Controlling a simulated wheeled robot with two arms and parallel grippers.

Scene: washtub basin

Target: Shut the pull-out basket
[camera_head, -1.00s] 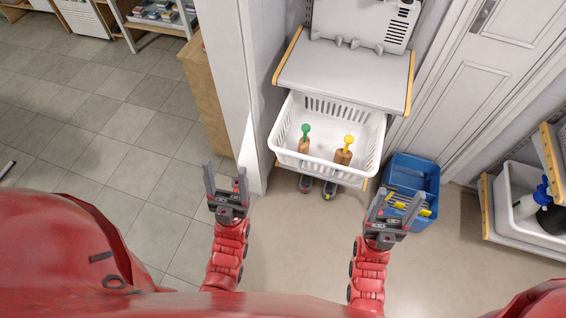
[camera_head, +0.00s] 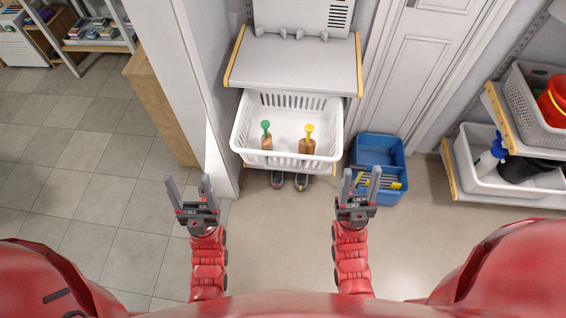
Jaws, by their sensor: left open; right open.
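The white pull-out basket (camera_head: 292,162) sticks out from under a grey shelf with wooden side edges (camera_head: 296,66). My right gripper (camera_head: 362,178) is open and empty, in front of the basket's right side and near the blue crate. Neither gripper touches the basket in this view. The basket's back end is hidden under the shelf.
A blue crate (camera_head: 378,144) stands on the floor right of the basket. A pair of shoes (camera_head: 290,180) lies below the basket. A white wall end (camera_head: 178,80) stands at left. Shelves with bins (camera_head: 482,180) are at right. The floor in front is clear.

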